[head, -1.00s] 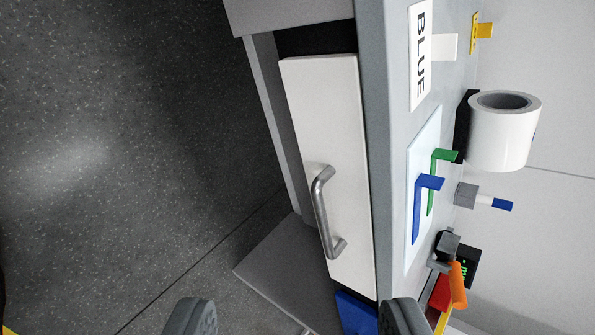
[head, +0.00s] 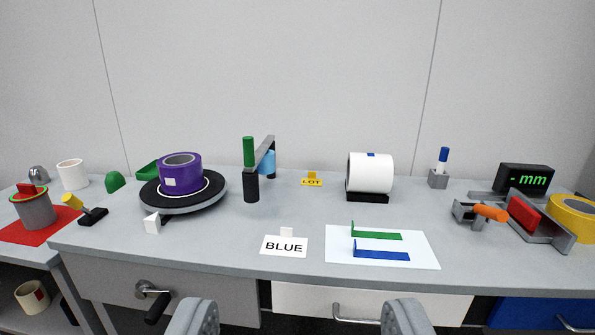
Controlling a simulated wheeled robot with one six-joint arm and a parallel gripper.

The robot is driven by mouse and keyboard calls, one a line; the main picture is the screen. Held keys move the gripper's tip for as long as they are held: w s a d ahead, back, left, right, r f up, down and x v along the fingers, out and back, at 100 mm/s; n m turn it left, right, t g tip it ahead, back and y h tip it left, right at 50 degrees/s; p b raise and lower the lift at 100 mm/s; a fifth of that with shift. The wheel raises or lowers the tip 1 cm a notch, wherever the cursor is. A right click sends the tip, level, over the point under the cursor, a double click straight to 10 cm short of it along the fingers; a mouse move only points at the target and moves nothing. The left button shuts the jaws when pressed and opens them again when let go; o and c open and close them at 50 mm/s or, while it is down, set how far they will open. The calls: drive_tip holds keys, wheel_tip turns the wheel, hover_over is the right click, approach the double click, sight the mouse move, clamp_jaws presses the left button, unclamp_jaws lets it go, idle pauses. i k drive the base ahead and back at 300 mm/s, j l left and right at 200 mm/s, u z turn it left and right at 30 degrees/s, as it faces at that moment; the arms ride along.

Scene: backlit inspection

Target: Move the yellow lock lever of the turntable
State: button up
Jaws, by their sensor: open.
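The turntable (head: 220,196) is a black disc on a grey base at the left of the bench. A purple roll (head: 188,184) stands on it. The yellow lock lever (head: 73,201) sticks up at a tilt toward the left from a small black block (head: 93,217), left of the turntable and apart from the disc. My gripper (head: 302,318) is open and empty at the bottom of the view, in front of the bench and well to the right of the lever. Only its fingertips show.
A green-topped post with an arm (head: 250,170) stands right of the turntable. A white wedge (head: 152,223) lies before it. A red mat with a grey cup (head: 38,212) is left of the lever. A crank handle (head: 153,298) and drawer handle (head: 370,318) project from the bench front.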

sight(72, 200)
drive_tip(key=u, duration=0.45)
drive_tip(key=i+u, duration=0.45)
drive_tip(key=i+l+u, duration=0.1)
drive_tip(key=i+u, duration=0.3)
drive_tip(key=i+l, duration=0.25)
drive_tip(key=i, duration=0.25)
